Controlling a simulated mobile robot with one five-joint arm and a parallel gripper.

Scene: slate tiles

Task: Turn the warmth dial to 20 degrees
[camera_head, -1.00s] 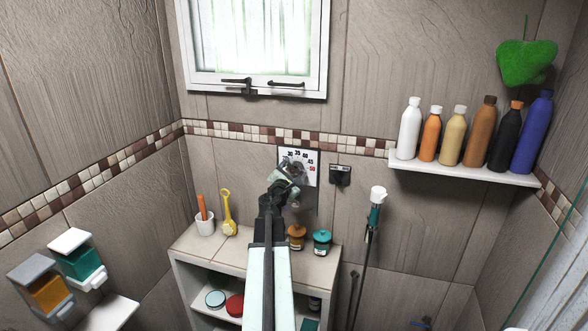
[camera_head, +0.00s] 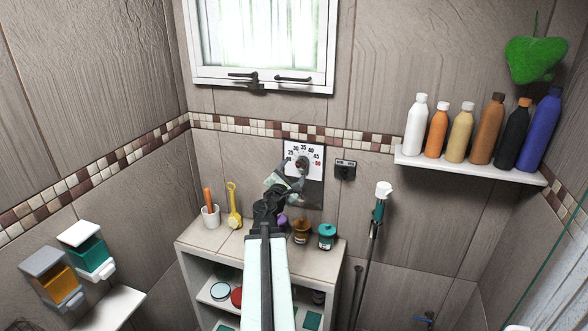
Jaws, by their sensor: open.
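The warmth dial is a white panel (camera_head: 318,147) on the back wall, with numbers in an arc from about 25 to a red 50. Its round dark knob (camera_head: 302,163) has a small reddish mark near its middle. Where the knob points is too small to tell. My gripper (camera_head: 284,183) is open, in front of the panel's lower left and just below the knob in the picture. It hides the panel's lower left part. I cannot tell whether a finger touches the knob.
A small dark control (camera_head: 345,170) sits right of the panel, and a hand shower (camera_head: 381,200) hangs farther right. Below stands a tiled shelf unit (camera_head: 200,239) with a cup, a yellow scoop and jars. A wall shelf (camera_head: 470,168) holds several bottles. A window is above.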

